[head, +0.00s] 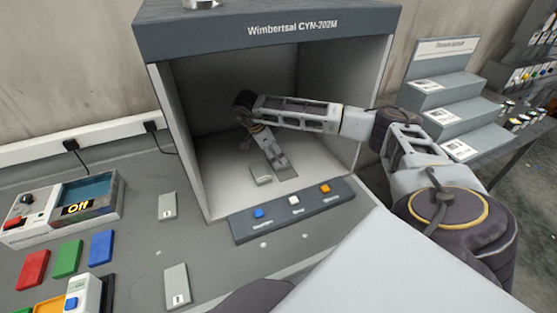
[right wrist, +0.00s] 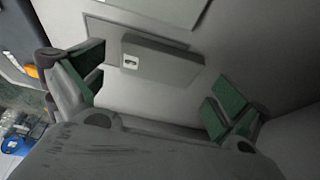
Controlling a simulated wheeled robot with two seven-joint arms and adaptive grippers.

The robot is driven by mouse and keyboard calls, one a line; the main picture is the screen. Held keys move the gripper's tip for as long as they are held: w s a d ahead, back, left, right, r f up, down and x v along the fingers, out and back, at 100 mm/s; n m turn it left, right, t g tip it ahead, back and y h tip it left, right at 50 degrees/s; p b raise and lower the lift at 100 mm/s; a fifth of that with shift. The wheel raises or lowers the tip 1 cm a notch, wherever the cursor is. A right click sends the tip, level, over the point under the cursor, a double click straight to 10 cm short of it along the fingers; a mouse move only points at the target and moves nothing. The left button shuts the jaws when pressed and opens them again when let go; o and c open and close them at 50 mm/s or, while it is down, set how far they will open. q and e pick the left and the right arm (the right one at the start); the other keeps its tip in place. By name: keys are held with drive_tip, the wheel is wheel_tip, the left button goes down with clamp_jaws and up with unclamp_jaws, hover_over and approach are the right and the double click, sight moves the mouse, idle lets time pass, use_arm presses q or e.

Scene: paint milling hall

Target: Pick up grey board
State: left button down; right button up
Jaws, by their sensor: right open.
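A grey board (head: 261,181) lies on the floor of the open grey cabinet (head: 184,125), towards its front. My right gripper (head: 276,165) reaches in from the right and points down just behind and beside the board. In the right wrist view, the grey board (right wrist: 160,62) with a small light label lies ahead, between the lines of the two green-padded fingers. These fingers (right wrist: 157,84) are spread apart and empty. I cannot tell how far the fingertips are from the board. My left gripper is not in view.
The cabinet's side walls and roof closely surround my right arm. A button strip (head: 294,213) runs along its front. Labelled light plates (head: 168,206) and red (head: 32,270), green (head: 68,258) and blue (head: 101,248) boards lie on the table. A stepped stand (head: 437,94) stands right.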

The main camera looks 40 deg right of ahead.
drive_tip(key=shift+x, duration=1.3)
drive_tip(key=shift+a, duration=0.1)
drive_tip(key=c, duration=0.9)
drive_tip(key=shift+r, duration=0.9)
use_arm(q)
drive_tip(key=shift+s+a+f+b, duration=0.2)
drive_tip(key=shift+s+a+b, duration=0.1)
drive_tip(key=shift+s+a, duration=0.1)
use_arm(e)
wheel_tip(320, 180, up, 8)
drive_tip(key=shift+r, duration=0.15)
